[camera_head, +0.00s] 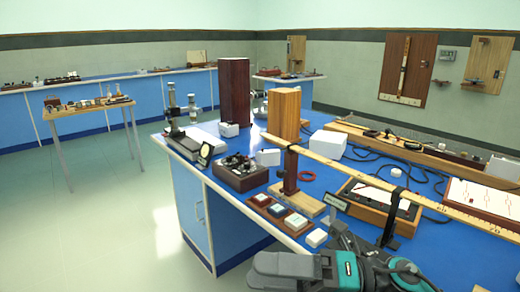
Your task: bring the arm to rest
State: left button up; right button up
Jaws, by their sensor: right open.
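My left gripper is not in view.
A long wooden rule (400,183) on a stand (290,170) crosses above the bench. Open floor (110,225) lies left.

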jog(key=w+d+f+m+t+h+p, duration=0.1)
jog(key=w+d+f+m+t+h, duration=0.25)
jog(key=m+t, duration=0.75)
jog(key=w+d+f+m+t+h, duration=0.2)
jog(key=d+f+m+t+h, duration=0.35)
jog(key=m, duration=0.85)
jog(key=s+d+f+m+g+h, duration=0.2)
jog(key=s+f+m, duration=0.4)
jog(key=f, duration=0.4)
jog(key=s+d+f+m+g+h+p, duration=0.1)
jog(key=s+d+f+m+g+h, duration=0.2)
jog(key=f, duration=0.7)
jog(key=s+d+m+h, duration=0.2)
jog(key=s+m+h, duration=0.1)
jog(key=m+h, duration=0.1)
jog(key=shift+f+m+g, duration=0.15)
jog(key=shift+m+g, duration=0.15)
jog(key=shift+g, duration=0.05)
jog(key=shift+d, duration=0.1)
